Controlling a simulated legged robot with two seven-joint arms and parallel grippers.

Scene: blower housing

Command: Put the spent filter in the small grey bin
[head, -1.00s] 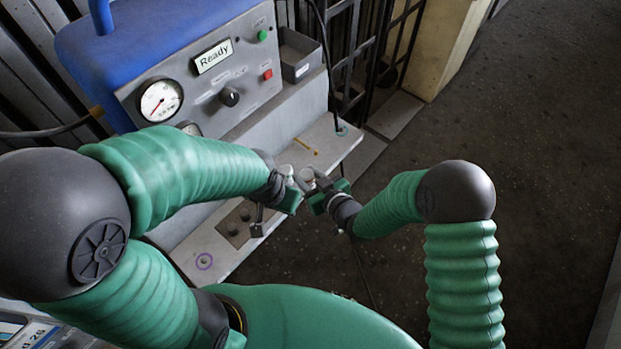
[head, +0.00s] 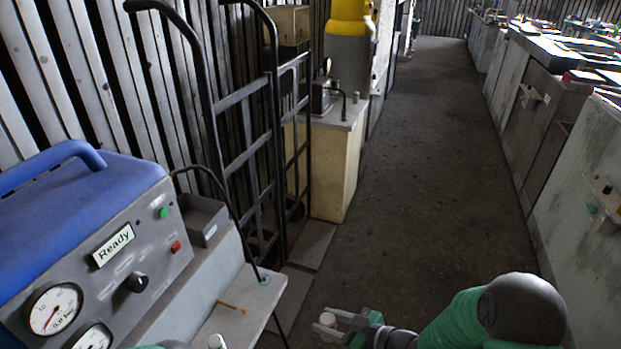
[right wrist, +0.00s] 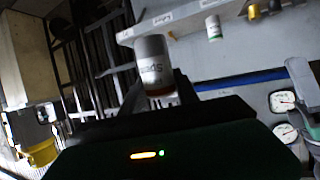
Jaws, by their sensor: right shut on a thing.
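My right gripper (head: 346,322) is at the bottom of the head view, over the dark floor, to the right of the grey ledge. It is shut on a pale cylindrical filter (head: 327,319), apparently the spent one. In the right wrist view the filter (right wrist: 152,66) has a brownish band near the fingers and lettering I cannot read clearly. The small grey bin (head: 208,232) is an open box beside the control panel, left of and beyond the gripper, apart from it.
A second white cylinder (head: 216,342) seems to stand on the ledge; it has a green band in the right wrist view (right wrist: 213,27). An orange stick (head: 232,307) lies on the ledge (head: 262,292). A black cable and dark hand trucks (head: 240,120) are near the bin. The aisle is clear.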

